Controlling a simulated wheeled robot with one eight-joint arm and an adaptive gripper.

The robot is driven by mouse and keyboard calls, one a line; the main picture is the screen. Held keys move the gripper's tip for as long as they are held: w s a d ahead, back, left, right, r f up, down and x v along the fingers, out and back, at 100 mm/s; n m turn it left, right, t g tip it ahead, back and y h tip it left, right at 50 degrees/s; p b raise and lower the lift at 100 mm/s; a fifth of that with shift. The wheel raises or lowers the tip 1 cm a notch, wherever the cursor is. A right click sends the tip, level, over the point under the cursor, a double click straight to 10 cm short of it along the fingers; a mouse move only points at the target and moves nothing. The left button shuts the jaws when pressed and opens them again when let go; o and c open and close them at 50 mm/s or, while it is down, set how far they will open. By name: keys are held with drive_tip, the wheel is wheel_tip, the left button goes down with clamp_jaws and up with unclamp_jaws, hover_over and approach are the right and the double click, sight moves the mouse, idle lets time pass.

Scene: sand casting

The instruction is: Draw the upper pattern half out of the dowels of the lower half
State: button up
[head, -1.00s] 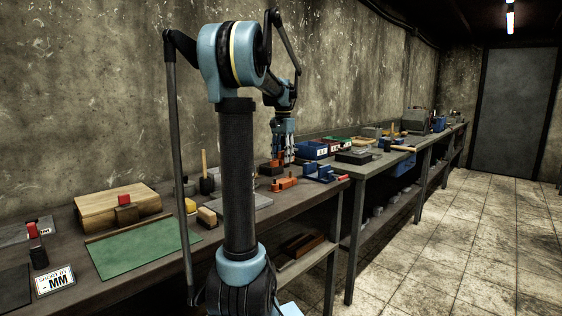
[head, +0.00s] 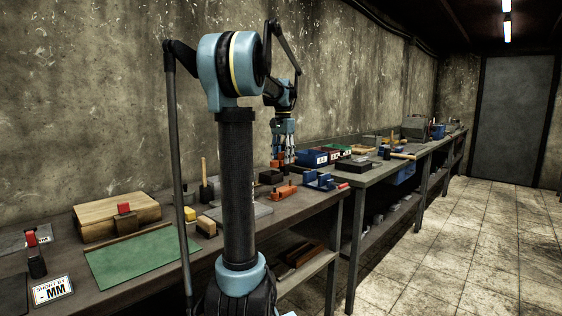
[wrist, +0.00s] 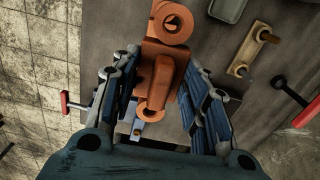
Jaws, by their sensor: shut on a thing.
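My gripper (head: 283,158) is above the bench in the head view, pointing down. It is shut on an orange pattern half (head: 278,163). In the wrist view, the orange pattern piece (wrist: 163,82) is between my two fingers, with a round boss at its near end. A round orange end (wrist: 172,22) shows beyond the fingers; I cannot tell whether it belongs to the held piece or to another. Another orange piece (head: 285,191) lies on the bench below and in front of my gripper. The dowels are not visible, so I cannot tell how far the halves are apart.
A dark block (head: 270,177) lies just left of the orange piece. A blue fixture (head: 320,181) stands to the right, with a blue bin (head: 312,158) behind.

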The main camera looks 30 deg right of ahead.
drive_tip(key=shift+r, duration=0.1)
drive_tip(key=shift+r, duration=1.4)
drive_tip(key=shift+r, duration=0.1)
drive_tip(key=shift+r, duration=1.4)
drive_tip(key=shift+s, duration=0.1)
